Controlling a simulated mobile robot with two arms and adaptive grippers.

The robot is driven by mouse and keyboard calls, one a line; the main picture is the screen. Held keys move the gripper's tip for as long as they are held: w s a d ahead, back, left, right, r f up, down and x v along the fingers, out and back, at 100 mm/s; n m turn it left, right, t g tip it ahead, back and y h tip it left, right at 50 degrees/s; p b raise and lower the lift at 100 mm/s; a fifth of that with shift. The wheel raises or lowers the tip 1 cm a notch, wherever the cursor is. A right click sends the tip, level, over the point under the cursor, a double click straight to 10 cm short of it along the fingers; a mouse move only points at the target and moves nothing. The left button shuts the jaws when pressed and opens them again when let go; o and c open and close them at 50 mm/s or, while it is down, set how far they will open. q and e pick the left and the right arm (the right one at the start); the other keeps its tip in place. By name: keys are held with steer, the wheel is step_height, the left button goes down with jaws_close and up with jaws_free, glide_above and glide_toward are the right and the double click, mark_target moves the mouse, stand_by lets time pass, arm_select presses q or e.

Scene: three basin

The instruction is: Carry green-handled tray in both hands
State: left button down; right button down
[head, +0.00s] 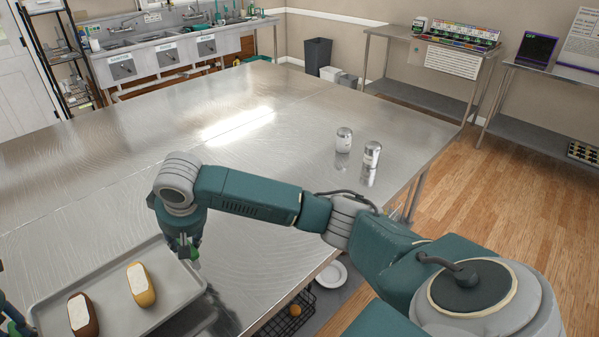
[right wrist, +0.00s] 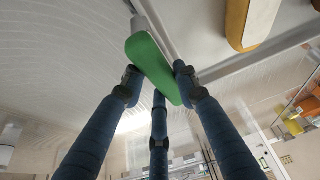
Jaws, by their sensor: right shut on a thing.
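The grey tray (head: 112,306) is at the lower left of the head view, over the steel table; I cannot tell whether it touches the table. A yellow item with a white top (head: 142,288) and a brown one with a white top (head: 82,318) sit on it. My right gripper (head: 185,250) is at the tray's far right end. In the right wrist view its fingers (right wrist: 157,86) are closed around the tray's green handle (right wrist: 150,62). My left gripper (head: 12,325) is cut off at the left edge, near the tray's other end; its fingers are mostly hidden.
Two shiny shakers, one (head: 344,139) beside the other (head: 371,155), stand on the steel table (head: 270,190) near its right side. The table's middle is clear. A sink unit (head: 165,52) is at the back left. A wire basket (head: 285,318) is below the table's near edge.

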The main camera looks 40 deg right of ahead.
arm_select(q)
steer(key=shift+r, duration=0.1)
arm_select(e)
steer(key=shift+s+r, duration=0.1)
arm_select(q)
steer(key=shift+s, duration=0.2)
arm_select(e)
steer(key=shift+s, duration=0.1)
arm_select(q)
steer(key=shift+s, duration=0.15)
arm_select(e)
steer(key=shift+s, duration=0.2)
arm_select(q)
steer(key=shift+a, duration=0.1)
